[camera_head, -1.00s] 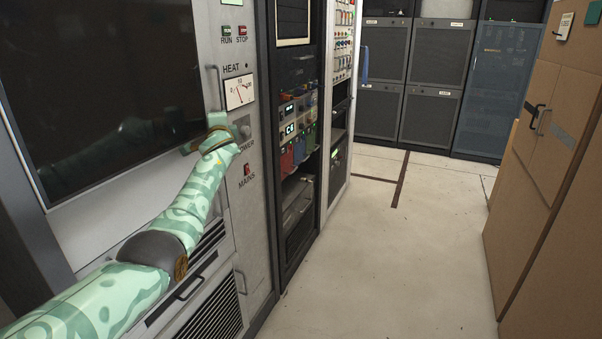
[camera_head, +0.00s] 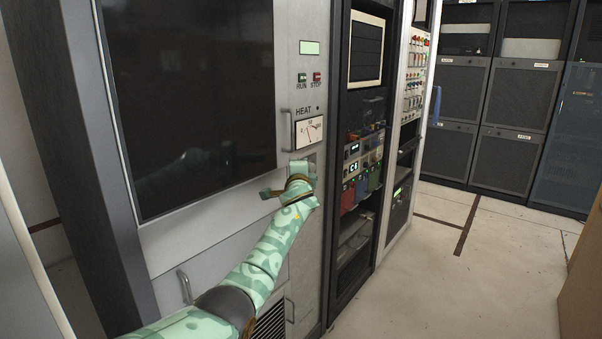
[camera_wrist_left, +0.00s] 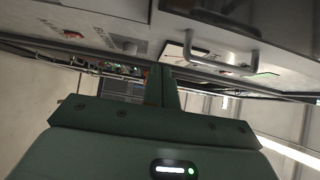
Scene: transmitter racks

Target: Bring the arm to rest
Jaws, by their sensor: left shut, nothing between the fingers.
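My left arm comes in from the bottom of the head view, and its green patterned links reach up to the cabinet front. My left gripper (camera_head: 268,193) is in front of the grey panel, below the HEAT meter (camera_head: 309,131) and beside the lower right corner of the dark screen. In the left wrist view the two green fingers (camera_wrist_left: 161,88) are together with nothing between them. My right gripper is in neither view.
The cabinet's vertical handle (camera_head: 287,130) sticks out near the meter. A rack with coloured modules (camera_head: 362,170) stands to the right. Dark racks (camera_head: 510,95) line the back. The floor (camera_head: 480,270) at right is clear, with a brown cabinet (camera_head: 584,265) at the right edge.

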